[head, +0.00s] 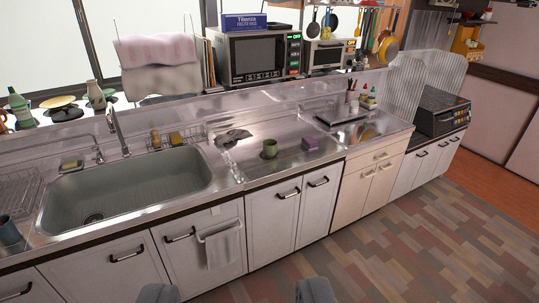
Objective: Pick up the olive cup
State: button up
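The olive cup (269,148) is small and green and stands upright on the metal drainboard (235,165) to the right of the sink. A purple block, perhaps a sponge, is a short way to its right. My gripper (236,292) shows only as two dark grey fingertips at the bottom edge. They are wide apart with nothing between them. My gripper is well in front of the counter and far from the cup.
The sink (135,192) is to the left, with a faucet (115,125) behind it. The purple block (311,143) is near the cup. A microwave (255,57) stands on the shelf behind. A towel (221,245) hangs on the cabinet front. The floor (430,235) at right is clear.

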aim_at(270, 149)
jog(key=z, duration=0.2)
jog(key=i, duration=1.5)
jog(key=z, duration=0.45)
jog(key=i, duration=1.25)
jog(key=z, duration=0.15)
